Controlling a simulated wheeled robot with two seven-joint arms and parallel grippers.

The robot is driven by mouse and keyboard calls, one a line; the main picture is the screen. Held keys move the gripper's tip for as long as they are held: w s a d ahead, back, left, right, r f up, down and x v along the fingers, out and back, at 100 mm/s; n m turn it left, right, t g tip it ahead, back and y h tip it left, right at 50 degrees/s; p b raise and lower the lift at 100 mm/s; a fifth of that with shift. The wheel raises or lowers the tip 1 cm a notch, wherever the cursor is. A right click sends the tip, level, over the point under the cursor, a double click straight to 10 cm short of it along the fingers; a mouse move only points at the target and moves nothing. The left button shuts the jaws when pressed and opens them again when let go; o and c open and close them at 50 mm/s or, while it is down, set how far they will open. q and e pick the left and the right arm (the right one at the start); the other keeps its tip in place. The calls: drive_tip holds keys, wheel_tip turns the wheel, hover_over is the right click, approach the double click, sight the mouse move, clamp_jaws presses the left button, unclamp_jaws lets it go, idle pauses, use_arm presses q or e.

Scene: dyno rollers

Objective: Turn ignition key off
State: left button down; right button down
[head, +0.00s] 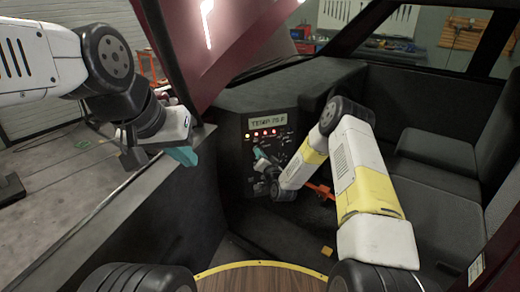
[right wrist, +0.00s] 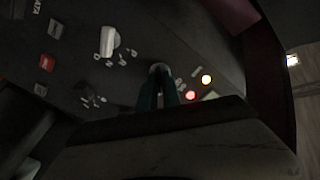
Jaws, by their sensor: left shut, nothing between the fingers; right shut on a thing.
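The dark control panel (head: 246,144) stands in the vehicle cab, with a lit display (head: 268,122) reading a temperature. My right gripper (head: 259,156) is at the left part of this panel, below its lamps. In the right wrist view its teal fingers (right wrist: 158,92) are shut on a small grey piece (right wrist: 158,68), seemingly the ignition key. The fingers hide most of it, so its turn angle cannot be told. My left gripper (head: 184,155) has teal fingertips, is shut and empty, and hangs near the door sill, away from the panel.
A pale knob (right wrist: 108,42) sits near the fingers in the right wrist view. The seats (head: 445,150) are at right.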

drive_tip(key=shift+n, duration=3.9)
drive_tip(key=shift+f, duration=0.1)
drive_tip(key=c, duration=1.5)
unclamp_jaws()
drive_tip(key=v, duration=0.7)
drive_tip(key=shift+s, duration=0.4)
